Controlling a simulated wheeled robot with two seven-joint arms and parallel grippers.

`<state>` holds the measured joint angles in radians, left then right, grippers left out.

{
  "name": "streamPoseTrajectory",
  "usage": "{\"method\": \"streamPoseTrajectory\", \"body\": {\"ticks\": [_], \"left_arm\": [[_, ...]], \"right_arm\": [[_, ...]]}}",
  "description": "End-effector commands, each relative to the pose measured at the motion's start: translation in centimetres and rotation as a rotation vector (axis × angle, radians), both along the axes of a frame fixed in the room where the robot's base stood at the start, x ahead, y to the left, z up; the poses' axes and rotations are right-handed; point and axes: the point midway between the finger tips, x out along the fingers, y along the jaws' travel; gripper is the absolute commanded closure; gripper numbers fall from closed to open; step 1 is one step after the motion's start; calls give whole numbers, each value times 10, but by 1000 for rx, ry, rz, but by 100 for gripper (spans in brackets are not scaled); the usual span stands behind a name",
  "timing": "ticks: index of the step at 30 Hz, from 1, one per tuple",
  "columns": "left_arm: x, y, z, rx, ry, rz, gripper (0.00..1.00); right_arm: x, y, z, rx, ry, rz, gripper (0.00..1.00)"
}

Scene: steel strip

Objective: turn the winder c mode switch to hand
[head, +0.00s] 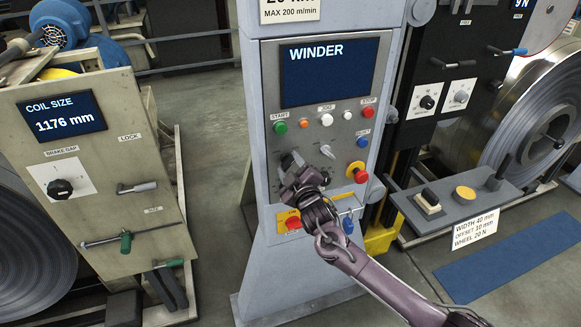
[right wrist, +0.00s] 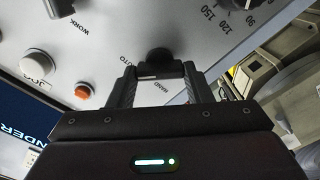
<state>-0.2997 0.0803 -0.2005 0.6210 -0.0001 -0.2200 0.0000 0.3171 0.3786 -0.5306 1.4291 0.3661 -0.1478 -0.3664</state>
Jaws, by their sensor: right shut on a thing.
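The grey winder panel (head: 270,172) stands in the middle of the head view, with a dark screen reading WINDER. My right gripper (head: 300,172) is at its lower left part and covers the mode switch there. In the right wrist view, my right gripper (right wrist: 160,74) is shut on a small black knob (right wrist: 157,57), one finger on each side. Lettering that seems to read HAND and AUTO lies by the knob, partly covered by the fingers. Which way the knob points is hard to tell. My left gripper is not in view.
Close by are a white button (head: 326,120), a grey selector (head: 327,151), a blue button (head: 362,142) and a red mushroom button (head: 360,177) on yellow. The coil size panel (head: 100,165) stands left across open floor.

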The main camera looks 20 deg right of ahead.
Motion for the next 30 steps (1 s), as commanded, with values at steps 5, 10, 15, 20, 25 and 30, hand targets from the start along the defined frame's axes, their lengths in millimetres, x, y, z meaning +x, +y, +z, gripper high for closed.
{"method": "streamPoseTrajectory", "body": {"ticks": [5, 10, 15, 20, 25, 30], "left_arm": [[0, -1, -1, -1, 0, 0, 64], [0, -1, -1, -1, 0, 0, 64], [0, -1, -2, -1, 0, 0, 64], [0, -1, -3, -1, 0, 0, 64], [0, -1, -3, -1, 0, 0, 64], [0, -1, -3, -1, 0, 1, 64]], "right_arm": [[0, 0, -1, -93, -1, 1, 77], [0, 0, -2, -233, -5, 0, 77], [0, 0, -2, -394, -11, 0, 77], [0, 0, -2, -548, -16, 0, 77], [0, 0, -3, -710, -21, 1, 77], [0, 0, -4, -871, -26, 0, 77]]}}
